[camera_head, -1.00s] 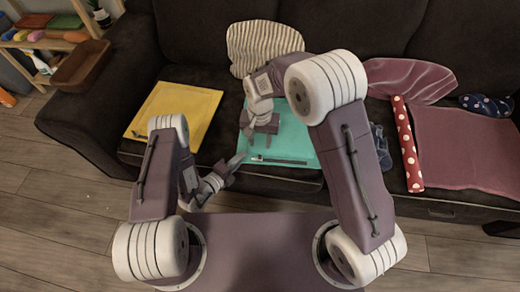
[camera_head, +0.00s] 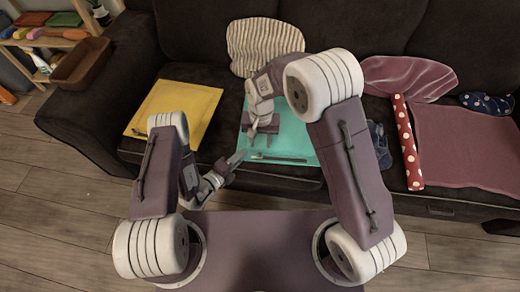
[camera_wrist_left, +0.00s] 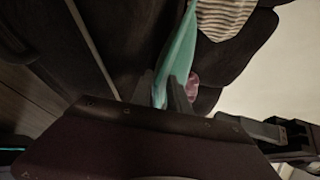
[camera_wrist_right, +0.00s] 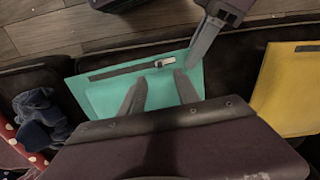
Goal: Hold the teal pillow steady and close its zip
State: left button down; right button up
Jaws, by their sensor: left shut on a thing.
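The teal pillow (camera_head: 297,138) lies flat on the dark sofa seat. Its dark zip (camera_wrist_right: 120,70) runs along the front edge, and a pale pull (camera_wrist_right: 163,62) shows near the zip's end on the left gripper's side. My left gripper (camera_head: 238,158) is shut on the pillow's front left corner; teal fabric (camera_wrist_left: 178,50) runs between its fingers in the left wrist view. My right gripper (camera_wrist_right: 158,77) is open and empty above the pillow, its fingertips apart and pointing toward the zip and pull. I cannot tell its exact height above the fabric.
A yellow pillow (camera_head: 180,108) lies left of the teal one. A striped cushion (camera_head: 262,42) leans behind. To the right are dark blue cloth (camera_head: 380,146), a red dotted roll (camera_head: 407,145) and a mauve cloth (camera_head: 465,145). A shelf stands at far left.

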aim_at(260, 155)
notch_tip(260, 155, down, 7)
jog(key=shift+f, duration=0.1)
grip_shut()
jog(key=shift+a, duration=0.15)
dwell(1.4)
